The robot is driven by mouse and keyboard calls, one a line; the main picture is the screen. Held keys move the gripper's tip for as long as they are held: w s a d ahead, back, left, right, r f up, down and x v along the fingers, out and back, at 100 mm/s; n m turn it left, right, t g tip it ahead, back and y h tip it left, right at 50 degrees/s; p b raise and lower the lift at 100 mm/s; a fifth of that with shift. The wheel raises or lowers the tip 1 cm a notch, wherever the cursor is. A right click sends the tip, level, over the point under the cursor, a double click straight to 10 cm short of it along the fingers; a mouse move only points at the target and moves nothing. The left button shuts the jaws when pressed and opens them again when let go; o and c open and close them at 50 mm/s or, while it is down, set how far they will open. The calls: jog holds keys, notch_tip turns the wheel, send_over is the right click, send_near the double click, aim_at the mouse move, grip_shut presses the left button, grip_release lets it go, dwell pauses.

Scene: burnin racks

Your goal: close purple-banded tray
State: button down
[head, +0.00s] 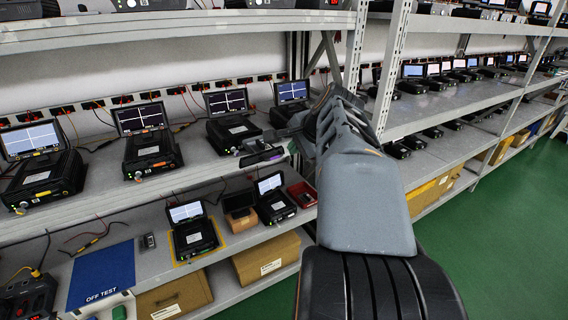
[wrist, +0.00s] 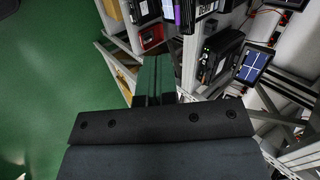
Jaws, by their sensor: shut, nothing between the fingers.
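The purple-banded tray (head: 262,157) juts out at the front edge of the upper shelf, below and right of a black tester with a lit screen (head: 228,103). Its purple strip (wrist: 178,15) also shows at the top of the wrist view. My gripper (wrist: 155,58) is shut and empty, its dark fingers side by side. In the wrist view the fingertips are below and left of the tray, apart from it in the picture. In the head view my arm covers much of the gripper, close to the right of the tray.
More black testers with screens (head: 145,135) stand along the upper shelf. The lower shelf holds small testers (head: 192,230), a red bin (head: 302,193) and a blue OFF TEST mat (head: 103,274). A shelf upright (head: 391,65) stands beside my arm. Green floor (head: 510,220) is clear at right.

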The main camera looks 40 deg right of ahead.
jog(key=w+d+r+p+x, duration=0.1)
jog(key=p+x, duration=0.1)
jog(key=x, duration=1.1)
jog(key=shift+w+d+r+m, duration=0.15)
jog(key=shift+w+d+m, duration=0.05)
jog(key=shift+d+m, duration=0.1)
